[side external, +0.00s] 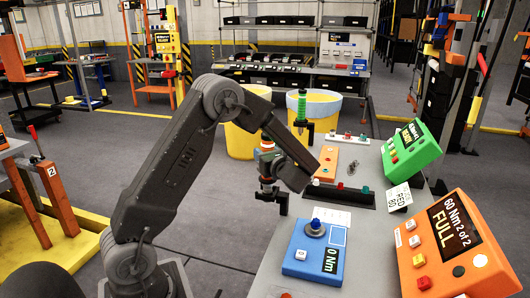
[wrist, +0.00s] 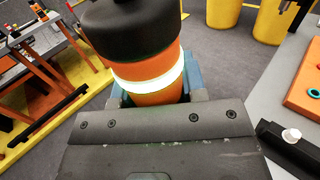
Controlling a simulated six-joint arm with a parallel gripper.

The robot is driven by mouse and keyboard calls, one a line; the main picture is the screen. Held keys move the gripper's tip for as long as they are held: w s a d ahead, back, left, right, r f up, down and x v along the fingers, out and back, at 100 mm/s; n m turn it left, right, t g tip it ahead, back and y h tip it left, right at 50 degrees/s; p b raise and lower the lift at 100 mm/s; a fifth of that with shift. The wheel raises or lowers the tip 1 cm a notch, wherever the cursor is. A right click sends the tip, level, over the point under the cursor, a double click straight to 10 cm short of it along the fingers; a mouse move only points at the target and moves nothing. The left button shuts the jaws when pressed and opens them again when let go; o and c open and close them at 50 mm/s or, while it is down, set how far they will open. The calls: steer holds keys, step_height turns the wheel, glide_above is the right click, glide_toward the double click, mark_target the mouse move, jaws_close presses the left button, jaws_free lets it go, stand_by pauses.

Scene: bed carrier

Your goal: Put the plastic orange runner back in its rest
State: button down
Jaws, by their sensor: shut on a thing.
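The orange runner (wrist: 150,72), a cylinder with a white band and a black end, is between the jaws of my gripper (wrist: 158,97) in the wrist view. In the side external view the runner (side external: 267,147) stands about upright at the left edge of the grey bench, with my gripper (side external: 268,164) shut on it from the right. A black bracket (side external: 283,204), which looks like a rest, is at the bench edge just below and right of the runner. I cannot tell whether the runner's lower end is inside it or apart from it.
A green-banded runner (side external: 301,106) stands upright farther back at the bench edge. A blue box (side external: 313,262), a green display box (side external: 411,150) and an orange display box (side external: 452,245) stand on the bench. A black button strip (side external: 338,194) lies near my wrist. Yellow bins (side external: 247,140) stand behind.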

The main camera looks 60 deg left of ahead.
steer(key=shift+f, duration=1.4)
steer(key=c, duration=0.6)
jaws_free()
steer(key=shift+f, duration=0.1)
steer(key=shift+c, duration=0.2)
steer(key=shift+o, duration=0.2)
steer(key=shift+f, duration=0.1)
steer(key=d, duration=1.4)
steer(key=shift+a, duration=0.1)
